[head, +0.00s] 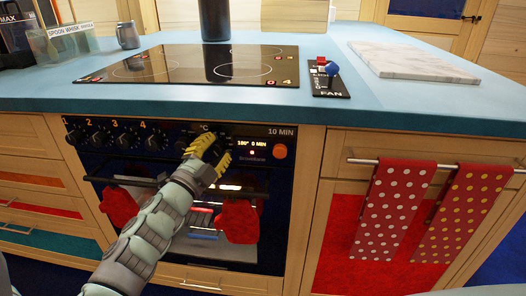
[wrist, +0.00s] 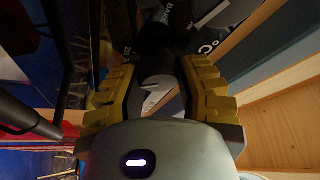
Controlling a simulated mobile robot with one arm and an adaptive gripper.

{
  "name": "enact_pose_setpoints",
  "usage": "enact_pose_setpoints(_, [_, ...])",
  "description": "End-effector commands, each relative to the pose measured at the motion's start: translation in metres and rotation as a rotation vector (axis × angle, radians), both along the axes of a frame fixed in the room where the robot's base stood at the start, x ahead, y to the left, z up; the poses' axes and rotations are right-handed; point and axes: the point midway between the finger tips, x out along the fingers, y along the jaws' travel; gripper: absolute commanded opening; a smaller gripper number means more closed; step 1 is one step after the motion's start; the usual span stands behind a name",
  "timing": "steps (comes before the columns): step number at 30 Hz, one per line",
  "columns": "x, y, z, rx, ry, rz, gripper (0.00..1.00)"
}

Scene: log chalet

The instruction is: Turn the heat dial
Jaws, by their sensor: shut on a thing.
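The heat dial is a black knob (wrist: 157,62) on the oven's dark control panel, seen between my fingers in the wrist view. The letters °C and BAKE show beside it on the panel. My gripper (head: 212,152), with yellow finger pads, reaches the panel below the °C mark in the head view and hides the dial there. In the wrist view my gripper (wrist: 157,98) has a pad on each side of the knob and is shut on it. The dial's exact setting cannot be read.
Several numbered black knobs (head: 128,138) sit left of my gripper. A lit display (head: 252,144) and an orange round button (head: 280,151) are to its right. Red mitts (head: 238,220) hang at the oven front below. Dotted towels (head: 390,210) hang on a rail at right.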

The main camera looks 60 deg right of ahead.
Motion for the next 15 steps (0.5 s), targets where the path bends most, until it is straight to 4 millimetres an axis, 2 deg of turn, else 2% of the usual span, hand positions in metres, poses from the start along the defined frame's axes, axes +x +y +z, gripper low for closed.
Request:
enact_pose_setpoints(14, [-0.0012,-0.0008,-0.0016,0.01,-0.01,-0.002,0.0])
enact_pose_setpoints(15, [-0.0012,-0.0008,-0.0016,0.01,-0.01,-0.002,0.4])
